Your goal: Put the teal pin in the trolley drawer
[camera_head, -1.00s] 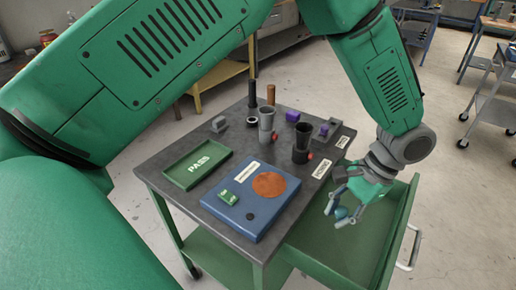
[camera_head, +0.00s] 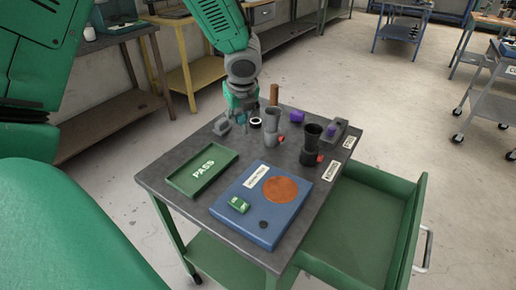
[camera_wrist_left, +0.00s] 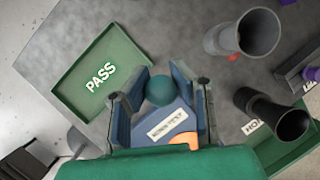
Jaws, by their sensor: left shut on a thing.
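The teal pin (camera_wrist_left: 160,90) shows in the left wrist view as a round teal end between the two fingers. My left gripper (camera_head: 241,112) is shut on it, above the back left part of the trolley top (camera_head: 168,160) in the head view. The fingers hide most of the pin there. The trolley drawer (camera_head: 350,235) is pulled out at the right side, green, and its visible floor is bare. The gripper is well away from the drawer, across the trolley top. My right gripper is not in view.
A green PASS tray (camera_head: 203,170) and a blue box (camera_head: 250,222) lie at the front. Dark cups (camera_head: 312,145) and (camera_head: 273,128) grey cup stand behind them.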

